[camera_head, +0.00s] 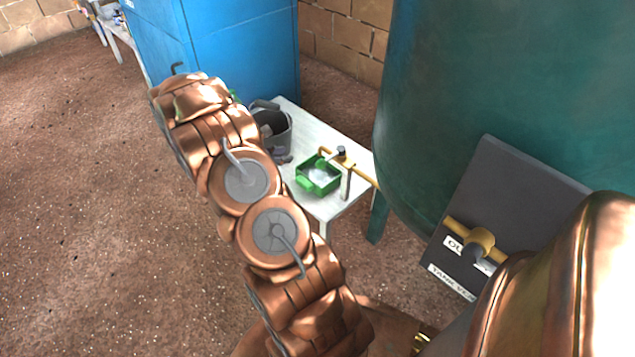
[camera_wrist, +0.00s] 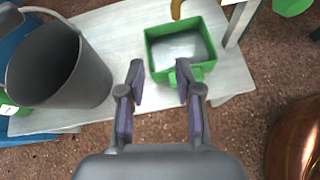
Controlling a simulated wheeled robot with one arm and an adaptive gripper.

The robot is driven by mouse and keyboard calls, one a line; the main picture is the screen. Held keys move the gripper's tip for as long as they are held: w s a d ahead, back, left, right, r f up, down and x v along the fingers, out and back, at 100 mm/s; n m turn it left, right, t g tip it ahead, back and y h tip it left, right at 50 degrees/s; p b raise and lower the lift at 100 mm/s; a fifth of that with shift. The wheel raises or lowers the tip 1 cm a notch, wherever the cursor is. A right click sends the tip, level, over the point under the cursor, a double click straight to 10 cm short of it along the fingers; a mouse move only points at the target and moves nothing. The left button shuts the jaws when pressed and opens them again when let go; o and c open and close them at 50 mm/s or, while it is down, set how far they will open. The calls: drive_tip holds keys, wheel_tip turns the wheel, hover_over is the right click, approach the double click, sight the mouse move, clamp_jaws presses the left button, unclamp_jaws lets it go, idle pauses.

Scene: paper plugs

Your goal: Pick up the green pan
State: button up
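The green pan (camera_head: 322,188) is a small rectangular pan with a tab-like handle and pale grey contents. It sits on the white table (camera_head: 318,135) under a yellow pipe with a tap. In the wrist view the pan (camera_wrist: 162,76) lies just beyond my fingertips, its handle side facing me. My gripper (camera_wrist: 160,72) is open and empty, and its right fingertip overlaps the pan's handle in the picture. Whether they touch I cannot tell. In the head view my arm hides the gripper.
A dark grey bucket (camera_wrist: 45,68) stands on the table to the left of the pan. The yellow pipe (camera_head: 360,176) comes from the large green tank (camera_head: 450,90) at the right. A blue cabinet (camera_head: 235,45) stands behind. Bare brown floor is at the left.

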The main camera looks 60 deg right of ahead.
sight(309, 168)
drive_tip(key=d+f+b, duration=0.1)
drive_tip(key=d+f, duration=0.2)
drive_tip(key=d+f+n+b, duration=0.1)
drive_tip(key=d+f, duration=0.2)
drive_tip(key=f, duration=0.1)
drive_tip(key=d+f+n+b, duration=0.1)
drive_tip(key=d+f, duration=0.2)
drive_tip(key=f, duration=0.1)
drive_tip(key=shift+s+d+f+t+h, duration=0.2)
drive_tip(key=shift+d+t+h, duration=0.1)
drive_tip(key=shift+h, duration=0.1)
drive_tip(key=shift+d+f+b, duration=0.3)
drive_tip(key=shift+b, duration=0.05)
drive_tip(key=b+x, duration=0.1)
drive_tip(key=x, duration=0.3)
drive_tip(key=shift+w+d+f+b, duration=0.15)
drive_tip(key=shift+b, duration=0.15)
clamp_jaws()
